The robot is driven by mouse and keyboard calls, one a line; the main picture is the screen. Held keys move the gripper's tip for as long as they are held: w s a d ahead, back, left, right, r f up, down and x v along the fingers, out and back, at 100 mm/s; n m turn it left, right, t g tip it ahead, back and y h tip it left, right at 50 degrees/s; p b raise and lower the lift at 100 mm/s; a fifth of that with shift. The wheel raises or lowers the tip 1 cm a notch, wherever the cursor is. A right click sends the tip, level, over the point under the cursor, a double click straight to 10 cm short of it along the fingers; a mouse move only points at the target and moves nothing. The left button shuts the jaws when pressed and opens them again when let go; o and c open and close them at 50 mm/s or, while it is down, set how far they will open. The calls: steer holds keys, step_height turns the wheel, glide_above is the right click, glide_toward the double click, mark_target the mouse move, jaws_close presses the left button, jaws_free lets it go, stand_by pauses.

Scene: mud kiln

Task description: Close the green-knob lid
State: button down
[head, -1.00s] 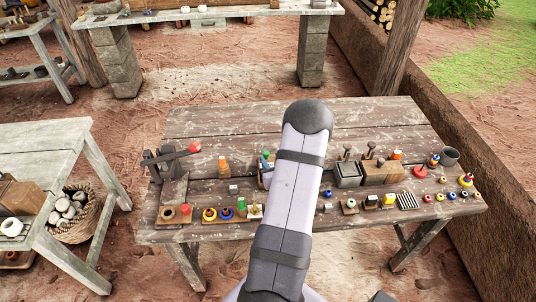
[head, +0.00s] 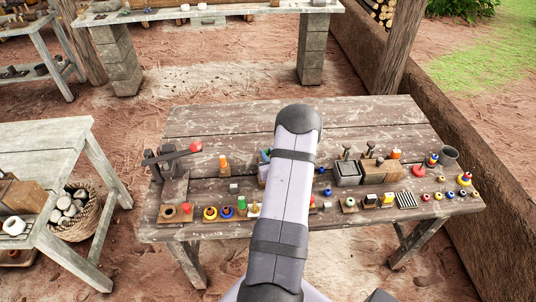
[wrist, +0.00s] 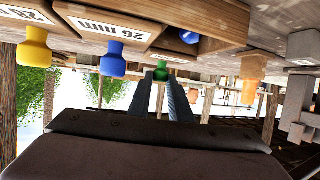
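In the wrist view, which looks upside down, my gripper (wrist: 160,82) is open, with a gap between its two dark fingers. The green knob (wrist: 161,70) shows between and just beyond the fingertips; I cannot tell whether they touch it. Beside it a wooden box (wrist: 90,14) carries white number labels, one reading 26 mm (wrist: 114,25), with a blue knob (wrist: 112,55) and a yellow knob (wrist: 35,50). A small blue object (wrist: 188,37) sits in a dark opening next to the green knob. In the head view my arm hides the gripper and the green knob.
An orange-topped piece (wrist: 252,80) stands right in the wrist view. In the head view, a red-ended lever (head: 195,146), a row of small pieces (head: 210,213) and boxes with knobs (head: 375,172) crowd the table (head: 290,112). Its back strip is clear.

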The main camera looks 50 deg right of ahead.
steer(key=s+a, duration=0.4)
steer(key=shift+s+a, duration=0.25)
steer(key=shift+s, duration=0.05)
steer(key=shift+a+f, duration=0.1)
steer(key=c, duration=1.7)
jaws_free()
steer(key=shift+s, duration=0.1)
steer(key=shift+o, duration=0.4)
steer(key=shift+s+a, duration=0.1)
steer(key=b+v, duration=0.2)
steer(key=v, duration=0.5)
